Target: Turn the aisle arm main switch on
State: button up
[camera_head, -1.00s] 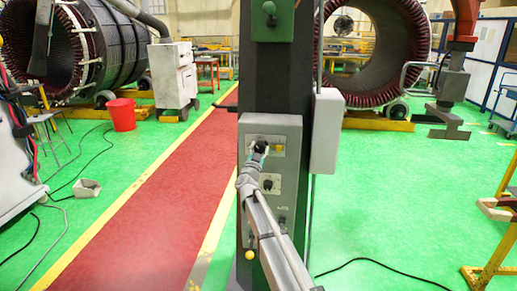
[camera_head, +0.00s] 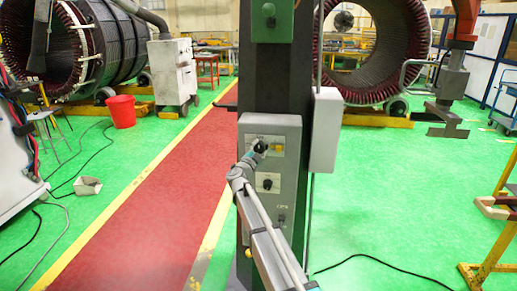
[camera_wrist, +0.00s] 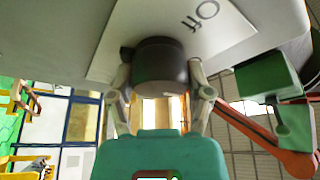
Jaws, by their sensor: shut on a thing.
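The main switch is a round black knob (camera_head: 260,145) on a pale plate, high on the grey control box. The wrist view shows the dark knob (camera_wrist: 160,65) close up. My gripper (camera_head: 257,150) reaches up to it from below left. In the wrist view my gripper (camera_wrist: 160,98) has one finger on each side of the knob, shut on it. Lettering that seems to read "Off" shows on the plate beside the knob, tilted and upside down.
The grey control box (camera_head: 290,190) is on a dark column (camera_head: 262,80). A second black knob (camera_head: 267,183) sits lower on it. A pale box (camera_head: 325,130) juts out at the right. The red aisle (camera_head: 150,200) at the left is clear.

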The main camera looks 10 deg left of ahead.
jog(key=o, duration=1.1)
jog(key=shift+o, duration=0.2)
jog(key=shift+s, duration=0.1)
